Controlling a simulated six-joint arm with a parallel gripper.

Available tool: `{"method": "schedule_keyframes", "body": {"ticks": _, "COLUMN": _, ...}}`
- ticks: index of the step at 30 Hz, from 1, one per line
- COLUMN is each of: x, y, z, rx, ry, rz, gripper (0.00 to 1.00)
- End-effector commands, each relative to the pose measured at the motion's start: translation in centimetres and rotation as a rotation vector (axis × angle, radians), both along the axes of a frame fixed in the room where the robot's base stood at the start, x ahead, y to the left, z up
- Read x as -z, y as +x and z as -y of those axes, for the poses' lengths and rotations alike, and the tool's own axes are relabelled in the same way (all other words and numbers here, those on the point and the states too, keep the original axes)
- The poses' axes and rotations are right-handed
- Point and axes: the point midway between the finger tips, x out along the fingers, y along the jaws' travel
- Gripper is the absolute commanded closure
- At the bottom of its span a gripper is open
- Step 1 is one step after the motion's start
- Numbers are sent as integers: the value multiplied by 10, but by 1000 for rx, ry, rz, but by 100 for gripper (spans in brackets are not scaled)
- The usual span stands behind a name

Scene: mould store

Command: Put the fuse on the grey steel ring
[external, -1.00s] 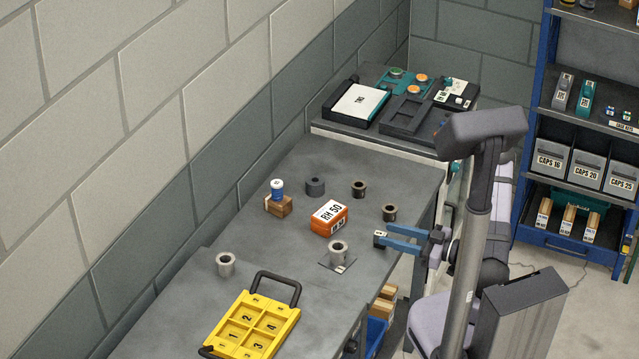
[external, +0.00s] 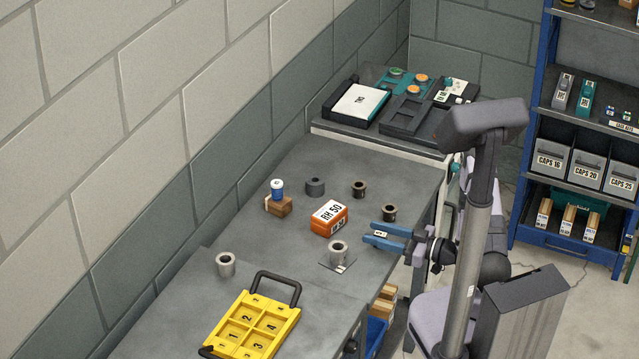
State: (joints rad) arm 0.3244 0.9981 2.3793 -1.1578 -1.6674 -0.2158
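My gripper (external: 380,237) is at the right edge of the bench, its two blue fingers pointing left. Between the fingertips is a small dark piece with a white label (external: 381,234); it looks like the fuse, though it is partly hidden by the fingers. It is held above and right of a grey steel ring (external: 338,248), which stands upright on a thin plate (external: 348,268) on the bench. Another light grey steel ring (external: 226,264) stands farther left on the bare bench. The two rings look alike.
An orange box labelled BH 50 (external: 329,218) stands just behind the plate. Dark rings (external: 315,187), (external: 359,189) and (external: 389,212) stand farther back. A blue-and-white cylinder (external: 277,190) sits on a wooden block (external: 279,206). A yellow tray (external: 253,325) lies in front.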

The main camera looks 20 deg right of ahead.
Motion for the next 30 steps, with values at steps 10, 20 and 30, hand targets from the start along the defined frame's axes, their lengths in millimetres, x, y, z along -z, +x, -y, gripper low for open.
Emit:
{"method": "schedule_keyframes", "body": {"ticks": 10, "x": 0, "y": 18, "z": -21, "rx": 0, "ry": 0, "rz": -1, "gripper": 62}}
{"method": "schedule_keyframes", "body": {"ticks": 20, "x": 1, "y": 18, "z": -21, "rx": 1, "ry": 1, "rz": -1, "gripper": 84}}
{"method": "schedule_keyframes", "body": {"ticks": 30, "x": 0, "y": 18, "z": -21, "rx": 0, "ry": 0, "rz": 0, "gripper": 100}}
